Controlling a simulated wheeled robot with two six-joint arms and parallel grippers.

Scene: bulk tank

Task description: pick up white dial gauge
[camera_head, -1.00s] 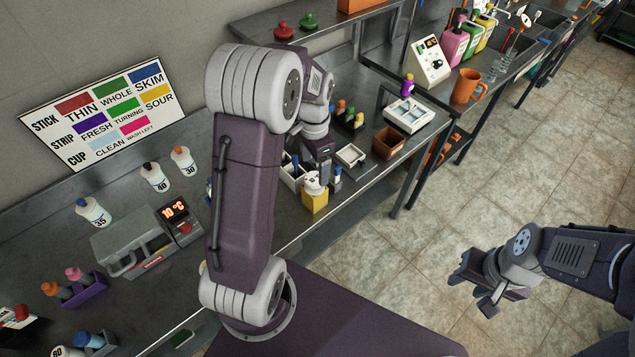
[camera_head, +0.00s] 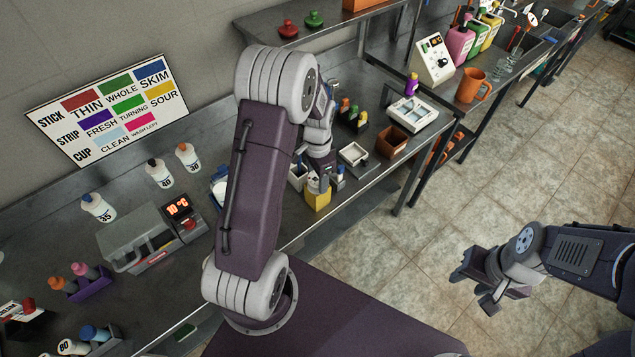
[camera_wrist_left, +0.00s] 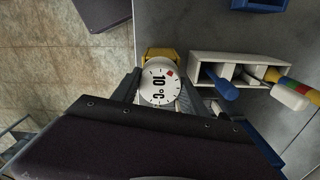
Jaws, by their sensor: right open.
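In the head view my left gripper (camera_head: 319,182) is right above the yellow block (camera_head: 317,200) at the bench's front edge and hides most of the gauge. My right gripper (camera_head: 472,292) is open and empty over the floor.
A white compartment rack (camera_wrist_left: 240,70) with a blue-handled tool (camera_wrist_left: 219,84) is close beside the gauge. A shallow white tray (camera_head: 354,154) and an orange-brown box (camera_head: 392,142) stand further right. A grey bath with a red display (camera_head: 150,238) stands to the left on the bench.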

